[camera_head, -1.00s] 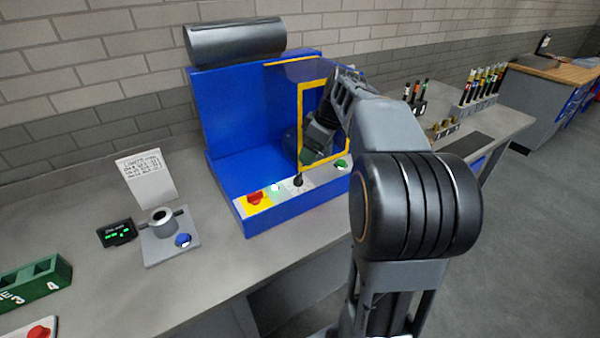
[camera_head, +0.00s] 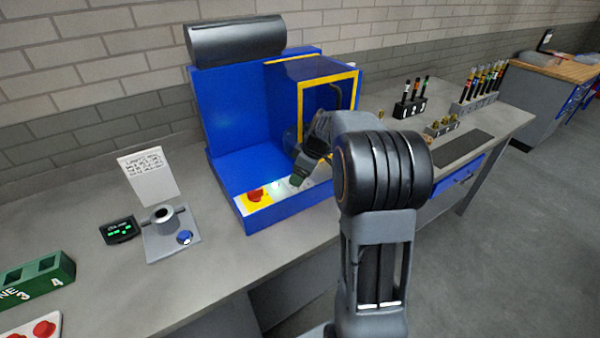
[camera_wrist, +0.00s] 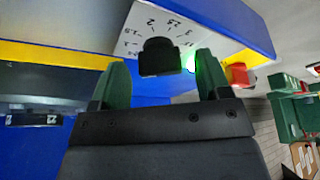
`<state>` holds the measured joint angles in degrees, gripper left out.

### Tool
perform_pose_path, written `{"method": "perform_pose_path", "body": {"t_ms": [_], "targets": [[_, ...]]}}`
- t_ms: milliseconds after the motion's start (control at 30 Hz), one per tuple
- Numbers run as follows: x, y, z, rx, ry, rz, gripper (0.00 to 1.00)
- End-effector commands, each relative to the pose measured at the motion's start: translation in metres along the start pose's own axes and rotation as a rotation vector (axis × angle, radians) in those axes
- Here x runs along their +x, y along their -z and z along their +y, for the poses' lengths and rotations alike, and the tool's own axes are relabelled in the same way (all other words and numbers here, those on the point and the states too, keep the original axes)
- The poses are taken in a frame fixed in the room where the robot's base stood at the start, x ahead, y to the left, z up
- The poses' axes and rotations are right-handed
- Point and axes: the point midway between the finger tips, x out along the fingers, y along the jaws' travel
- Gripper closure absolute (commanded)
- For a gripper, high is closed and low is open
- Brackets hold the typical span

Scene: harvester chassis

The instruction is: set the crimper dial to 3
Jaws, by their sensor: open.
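The blue crimper (camera_head: 243,172) stands on the bench, with a pale control panel along its front edge. Its black dial knob (camera_wrist: 160,57) shows in the wrist view on a white scale plate (camera_wrist: 136,30); 2, 2.5 and 3 are legible there. I cannot make out where the knob points. My gripper (camera_wrist: 161,78) is open, its green fingertips one on each side of the knob, with a gap visible on each side. In the head view my gripper (camera_head: 298,180) is low at the panel and hides the dial.
A red button (camera_head: 255,195) on yellow and a lit green lamp (camera_head: 276,186) sit left of my gripper. The yellow-edged guard (camera_head: 329,78) rises behind it. A small grey fixture (camera_head: 170,243) and display (camera_head: 119,230) stand left; bench between is clear.

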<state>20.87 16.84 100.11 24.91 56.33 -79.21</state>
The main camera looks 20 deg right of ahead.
Motion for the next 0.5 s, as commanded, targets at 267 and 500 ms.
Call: {"method": "perform_pose_path", "body": {"t_ms": [267,500], "targets": [[0.0079,-0.0001,0.0000,0.000,-0.001,0.000,0.30],[0.0077,0.0000,0.0000,0.000,-0.001,0.000,0.36]]}}
